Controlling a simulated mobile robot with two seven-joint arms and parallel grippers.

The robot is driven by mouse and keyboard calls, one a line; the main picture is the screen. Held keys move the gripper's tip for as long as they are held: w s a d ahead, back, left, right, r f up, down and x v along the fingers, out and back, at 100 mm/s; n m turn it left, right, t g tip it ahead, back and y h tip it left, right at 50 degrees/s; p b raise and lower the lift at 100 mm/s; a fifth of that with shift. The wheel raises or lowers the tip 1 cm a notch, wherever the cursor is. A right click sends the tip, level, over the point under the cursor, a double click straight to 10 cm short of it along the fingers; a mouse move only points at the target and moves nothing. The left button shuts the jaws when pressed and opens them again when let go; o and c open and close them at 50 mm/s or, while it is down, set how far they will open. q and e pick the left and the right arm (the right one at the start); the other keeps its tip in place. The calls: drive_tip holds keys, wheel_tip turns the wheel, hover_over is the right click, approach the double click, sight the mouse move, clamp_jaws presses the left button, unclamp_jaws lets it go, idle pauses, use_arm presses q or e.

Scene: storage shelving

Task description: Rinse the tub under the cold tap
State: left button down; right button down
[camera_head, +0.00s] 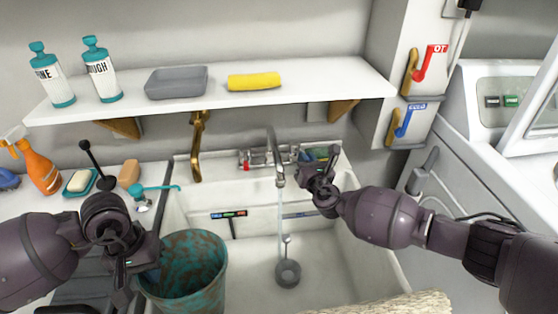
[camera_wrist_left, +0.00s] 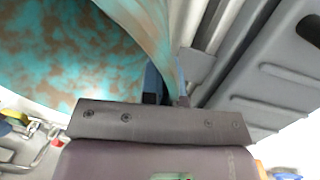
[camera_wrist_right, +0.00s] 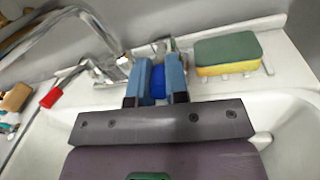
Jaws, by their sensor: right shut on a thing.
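The tub (camera_head: 190,265), teal with brown grime, is at the sink's left side. My left gripper (camera_head: 145,262) is at its left rim; in the left wrist view its fingers (camera_wrist_left: 168,92) sit closely on both sides of the tub wall (camera_wrist_left: 90,60). My right gripper (camera_head: 318,180) is at the tap fitting's right end. In the right wrist view its fingers (camera_wrist_right: 160,82) are shut on the blue cold tap handle (camera_wrist_right: 159,82). The spout (camera_head: 275,155) sends a thin stream of water (camera_head: 279,220) into the sink, to the right of the tub.
The white sink (camera_head: 255,262) holds a grey round drain piece (camera_head: 288,273). A red handle (camera_wrist_right: 50,97) is on the tap's left. A green-yellow sponge (camera_wrist_right: 228,54) lies behind the sink, right of the tap. A shelf (camera_head: 220,102) with bottles overhangs the back.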

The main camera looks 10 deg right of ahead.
use_arm(q)
drive_tip(key=shift+s+f, duration=0.1)
drive_tip(key=shift+f, duration=0.6)
use_arm(e)
drive_tip(key=shift+d+f+y, duration=0.2)
drive_tip(key=shift+d+y, duration=0.1)
use_arm(q)
drive_tip(key=shift+f, duration=0.25)
use_arm(e)
drive_tip(key=shift+w+d+r+n+y, duration=0.1)
drive_tip(key=shift+r+n+y, duration=0.15)
drive_tip(key=shift+n+y, duration=0.2)
use_arm(q)
drive_tip(key=shift+r, duration=0.1)
use_arm(e)
drive_tip(key=c, duration=1.1)
unclamp_jaws()
